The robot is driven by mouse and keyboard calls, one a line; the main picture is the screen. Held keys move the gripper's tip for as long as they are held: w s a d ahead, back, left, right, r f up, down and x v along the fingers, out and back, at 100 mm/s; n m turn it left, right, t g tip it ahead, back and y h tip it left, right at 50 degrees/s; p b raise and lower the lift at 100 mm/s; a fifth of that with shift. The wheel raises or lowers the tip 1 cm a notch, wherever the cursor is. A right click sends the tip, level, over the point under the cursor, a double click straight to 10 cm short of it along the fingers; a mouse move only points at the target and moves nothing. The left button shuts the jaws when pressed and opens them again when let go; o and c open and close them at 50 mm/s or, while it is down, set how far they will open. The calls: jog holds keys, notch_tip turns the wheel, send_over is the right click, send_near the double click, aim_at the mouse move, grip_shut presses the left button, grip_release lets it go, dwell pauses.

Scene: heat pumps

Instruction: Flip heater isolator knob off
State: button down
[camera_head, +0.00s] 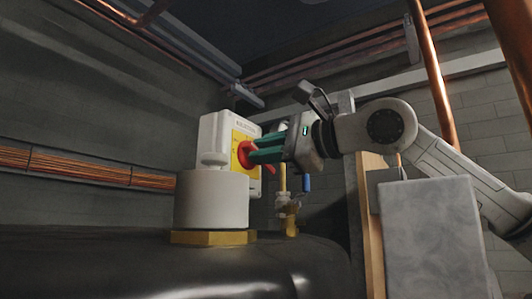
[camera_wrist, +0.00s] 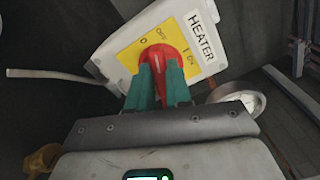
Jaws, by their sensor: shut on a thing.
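The heater isolator (camera_head: 213,133) is a white box with a yellow face plate, mounted above the dark tank in the head view. In the wrist view the isolator box (camera_wrist: 204,25) carries a "HEATER" label, and its yellow plate (camera_wrist: 127,57) has a 0 mark at the left and an I mark at the right. The red knob (camera_head: 243,154) is on the yellow plate; it also shows in the wrist view (camera_wrist: 160,54). My gripper (camera_head: 253,154) reaches it from the right, with its green fingers (camera_wrist: 163,84) shut on the red knob. The fingers hide the lower part of the knob.
A white cylinder (camera_head: 211,200) on a brass hex base (camera_head: 210,238) stands close in front of the isolator. A brass valve with a blue handle (camera_head: 306,183) is below my gripper. A grey box (camera_head: 432,238) and copper pipes (camera_head: 432,70) are at the right.

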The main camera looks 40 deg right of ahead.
jog(key=shift+a+f+n, duration=0.1)
jog(key=shift+f+n, duration=0.05)
jog(key=shift+n, duration=2.05)
jog(key=c, duration=1)
grip_release()
jog(key=shift+c, duration=0.2)
jog(key=shift+s, duration=0.1)
jog(key=s+d+b, duration=0.2)
jog(key=s+b, duration=0.1)
jog(key=s, duration=0.7)
jog(key=shift+s, duration=0.25)
